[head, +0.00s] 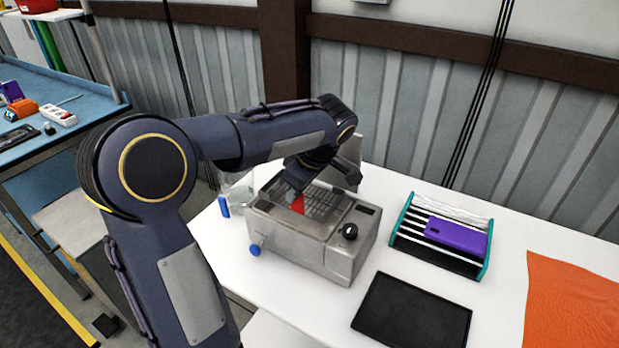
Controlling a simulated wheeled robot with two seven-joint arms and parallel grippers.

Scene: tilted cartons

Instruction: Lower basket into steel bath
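The steel bath (300,250) is a boxy metal tank on the white table, with a black knob at its front right and a blue-tipped tap at its lower left. A wire-mesh basket (322,202) shows at the bath's top opening; I cannot tell how deep it sits. My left arm reaches over from the left, and my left gripper (300,192) points down above the opening. A red part shows at its lower end; its fingers are mostly hidden, so its grip is unclear. My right gripper is out of view.
A teal-ended rack (402,222) holding a purple item (456,238) stands right of the bath. A black flat tray (412,312) lies in front of it, and an orange cloth (570,305) lies far right. A clear glass vessel (240,197) stands left of the bath.

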